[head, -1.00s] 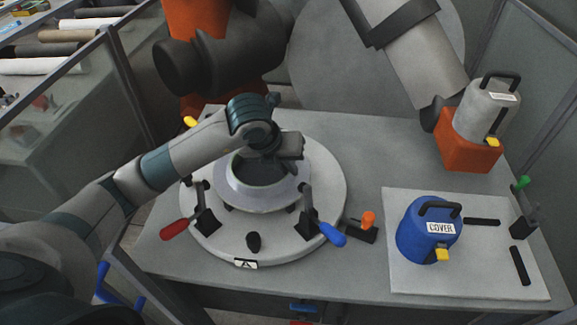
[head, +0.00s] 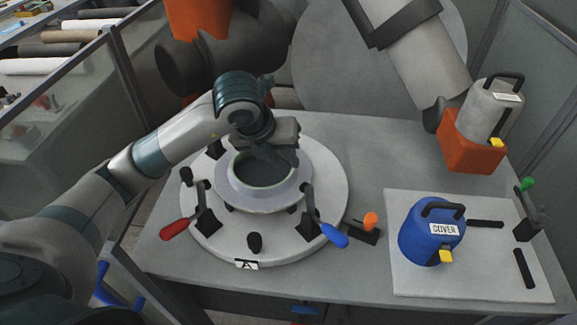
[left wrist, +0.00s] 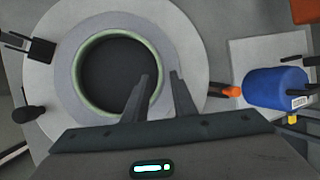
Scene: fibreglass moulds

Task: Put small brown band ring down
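No clearly brown ring shows. A thin greenish band ring (left wrist: 84,99) lines the round opening of the grey flanged mould, around a dark centre. In the head view the mould's pale flange (head: 262,203) sits on the round turntable (head: 225,243). My left gripper (head: 268,160) is above the far side of the opening. My right gripper is not in view.
Toggle clamps with red (head: 178,229) and blue (head: 333,235) handles stand around the mould. An orange-knobbed block (head: 370,221) is beside the turntable. A blue COVER pot (head: 428,240) stands on a pale board (head: 400,283) at right. A grey pot (head: 487,112) sits on an orange block.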

